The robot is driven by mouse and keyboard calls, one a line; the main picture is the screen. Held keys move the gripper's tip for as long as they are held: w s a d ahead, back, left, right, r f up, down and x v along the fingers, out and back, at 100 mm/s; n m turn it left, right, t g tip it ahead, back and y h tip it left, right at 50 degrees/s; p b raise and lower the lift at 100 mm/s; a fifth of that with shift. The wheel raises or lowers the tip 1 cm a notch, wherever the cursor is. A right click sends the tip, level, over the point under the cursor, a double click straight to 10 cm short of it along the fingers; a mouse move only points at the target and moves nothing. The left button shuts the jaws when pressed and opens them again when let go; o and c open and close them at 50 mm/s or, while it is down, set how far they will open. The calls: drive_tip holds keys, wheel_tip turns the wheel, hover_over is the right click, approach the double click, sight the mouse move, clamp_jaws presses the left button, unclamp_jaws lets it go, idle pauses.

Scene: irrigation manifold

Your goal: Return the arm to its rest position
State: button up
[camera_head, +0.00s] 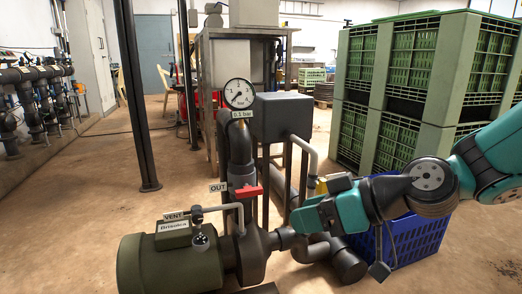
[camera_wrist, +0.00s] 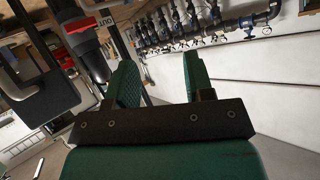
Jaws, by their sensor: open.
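My teal arm reaches in from the right in the head view, over a blue crate (camera_head: 412,237). My gripper (camera_head: 298,222) is at the right of the pump's pipework, and I cannot tell in that view whether it touches it. In the wrist view my gripper (camera_wrist: 160,78) has its two green fingers well apart, with nothing between them. The green pump (camera_head: 170,262) lies at the lower left, with a red valve handle (camera_head: 248,191) on its upright outlet pipe. That red handle also shows at the upper left of the wrist view (camera_wrist: 86,23).
A pressure gauge (camera_head: 239,93) tops the outlet pipe, and a grey box (camera_head: 281,117) stands behind. Green stacked crates (camera_head: 408,58) fill the right back. A dark post (camera_head: 134,95) stands left. A pipe manifold (camera_head: 32,75) runs along the left wall. Open floor (camera_head: 85,190) lies at left.

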drive_tip(key=s+d+r+m+g+h+p, duration=0.25)
drive_tip(key=s+r+h+p, duration=0.2)
drive_tip(key=s, duration=0.45)
drive_tip(key=s+d+r+m+g+h+p, duration=0.1)
drive_tip(key=s+d+r+g+h+p, duration=0.3)
drive_tip(key=s, duration=0.4)
wheel_tip(320, 180, up, 37)
drive_tip(key=t+y+p, duration=0.1)
drive_tip(key=p, duration=3.5)
